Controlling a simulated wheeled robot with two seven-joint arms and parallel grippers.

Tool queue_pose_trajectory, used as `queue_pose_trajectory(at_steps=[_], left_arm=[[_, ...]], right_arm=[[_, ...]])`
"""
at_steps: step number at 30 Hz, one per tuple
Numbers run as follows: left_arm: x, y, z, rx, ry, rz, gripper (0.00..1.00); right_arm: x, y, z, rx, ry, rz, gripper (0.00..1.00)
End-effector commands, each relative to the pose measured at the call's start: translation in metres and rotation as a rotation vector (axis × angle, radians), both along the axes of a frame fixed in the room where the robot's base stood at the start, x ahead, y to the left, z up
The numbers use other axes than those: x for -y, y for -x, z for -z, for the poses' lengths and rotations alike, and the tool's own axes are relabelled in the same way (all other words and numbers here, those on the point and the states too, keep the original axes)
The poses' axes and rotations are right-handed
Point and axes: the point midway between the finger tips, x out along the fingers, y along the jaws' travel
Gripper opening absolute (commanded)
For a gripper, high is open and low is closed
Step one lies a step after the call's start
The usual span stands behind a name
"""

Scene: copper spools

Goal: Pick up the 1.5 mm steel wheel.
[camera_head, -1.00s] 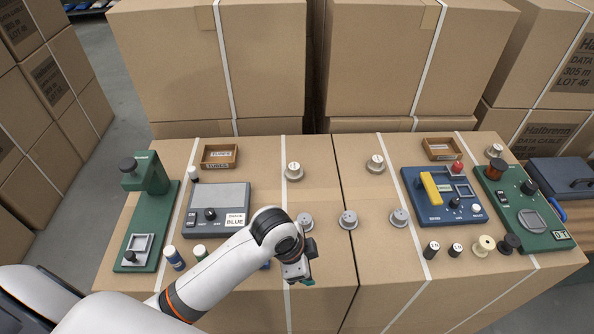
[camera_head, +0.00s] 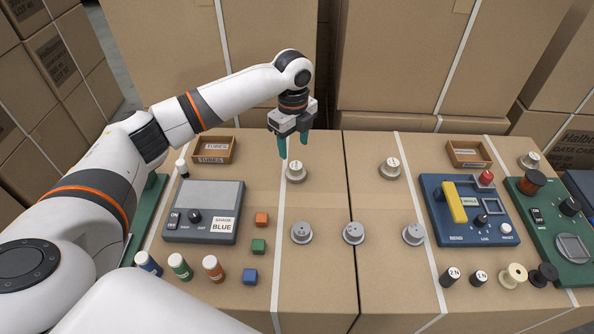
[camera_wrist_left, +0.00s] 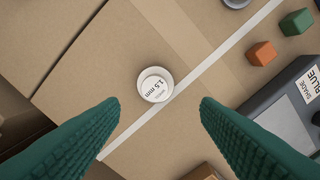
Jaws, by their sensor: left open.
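The 1.5 mm steel wheel (camera_head: 296,171) is a small grey disc with a white labelled top, standing on the cardboard box top beside a white strap. In the left wrist view the wheel (camera_wrist_left: 155,85) lies ahead of and between the fingers, and its label reads 1.5 mm. My left gripper (camera_head: 293,148) is open and empty, pointing down above and just behind the wheel, not touching it. Its green fingers (camera_wrist_left: 160,112) are spread wide in the wrist view. My right gripper is not in view.
Similar grey wheels stand nearby: one at the right (camera_head: 390,167) and several in a front row (camera_head: 353,233). A wooden tray (camera_head: 228,153) sits behind. Tall cartons (camera_head: 415,60) rise at the back.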

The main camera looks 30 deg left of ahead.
Motion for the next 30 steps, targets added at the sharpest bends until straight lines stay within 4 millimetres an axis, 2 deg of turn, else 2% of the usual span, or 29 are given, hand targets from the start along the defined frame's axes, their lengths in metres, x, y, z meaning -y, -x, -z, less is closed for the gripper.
queue_pose_trajectory(at_steps=[3, 11, 19, 28, 30], left_arm=[[0.000, 0.000, 0.019, -0.002, -0.001, 0.000, 0.57], [0.002, -0.002, 0.039, 0.001, 0.000, 0.000, 0.57], [0.003, -0.006, 0.077, 0.001, -0.001, -0.001, 0.57], [0.003, -0.006, 0.083, 0.003, 0.000, 0.001, 0.57], [0.003, -0.006, 0.083, 0.003, 0.000, 0.000, 0.47]], right_arm=[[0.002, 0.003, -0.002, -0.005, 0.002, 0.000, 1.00], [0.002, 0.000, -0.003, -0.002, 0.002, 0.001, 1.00], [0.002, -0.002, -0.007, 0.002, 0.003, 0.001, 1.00], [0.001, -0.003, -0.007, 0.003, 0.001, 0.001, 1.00], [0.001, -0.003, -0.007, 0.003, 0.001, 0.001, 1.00]])
